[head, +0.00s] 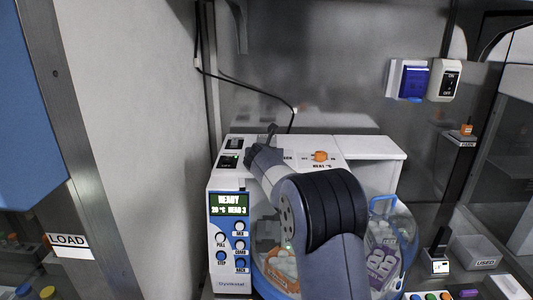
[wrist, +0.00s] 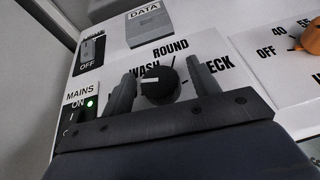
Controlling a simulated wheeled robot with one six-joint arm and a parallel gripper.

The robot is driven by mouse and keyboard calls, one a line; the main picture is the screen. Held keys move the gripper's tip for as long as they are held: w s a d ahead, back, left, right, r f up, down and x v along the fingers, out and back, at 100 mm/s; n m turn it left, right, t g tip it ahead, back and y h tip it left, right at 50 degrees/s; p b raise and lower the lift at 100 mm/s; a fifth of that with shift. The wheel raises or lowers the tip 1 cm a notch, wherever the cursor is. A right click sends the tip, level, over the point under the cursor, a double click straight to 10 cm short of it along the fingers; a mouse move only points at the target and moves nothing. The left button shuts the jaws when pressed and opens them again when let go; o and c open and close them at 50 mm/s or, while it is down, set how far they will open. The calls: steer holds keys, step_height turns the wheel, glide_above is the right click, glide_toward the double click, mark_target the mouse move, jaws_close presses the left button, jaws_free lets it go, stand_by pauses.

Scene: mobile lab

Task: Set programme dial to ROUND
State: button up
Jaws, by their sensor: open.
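The programme dial (wrist: 160,86) is a black round knob with a white pointer line, on the white top panel in the wrist view. Its pointer faces left, towards the partly covered WASH label (wrist: 146,70). The ROUND label (wrist: 167,47) is above the dial and the CHECK label (wrist: 226,68) is to its right, partly covered. My gripper (wrist: 161,72) is open, with one finger on each side of the dial; I cannot tell whether they touch it. In the head view my arm hides the dial, and my gripper (head: 264,148) is over the machine top.
An orange heat knob (head: 320,156) stands right of the dial. A MAINS switch (wrist: 82,112) with a green light and another switch (wrist: 92,50) are to the left. The front panel display (head: 229,204) reads READY. A clear round drum (head: 405,255) holds racks below my arm.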

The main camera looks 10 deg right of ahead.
steer(key=c, duration=1)
steer(key=shift+f+m+h, duration=0.1)
steer(key=shift+m+h, duration=0.2)
steer(key=shift+h, duration=0.2)
steer(key=shift+a+m+g+h, duration=0.1)
steer(key=shift+m+g+h, duration=0.2)
steer(key=shift+m+h, duration=0.4)
steer(key=m+g+h+p, duration=0.2)
steer(key=m+h+p, duration=0.1)
steer(key=shift+w+r, duration=0.1)
steer(key=shift+r, duration=0.3)
steer(key=m+g+h+p, duration=0.2)
steer(key=shift+f+m, duration=0.25)
steer(key=shift+m, duration=0.15)
steer(key=shift+m+g+h+p, duration=0.35)
steer(key=shift+m+g+h, duration=0.05)
steer(key=shift+g, duration=0.2)
steer(key=shift+m+g+h, duration=0.5)
steer(key=shift+m+g, duration=0.6)
steer(key=shift+g, duration=0.1)
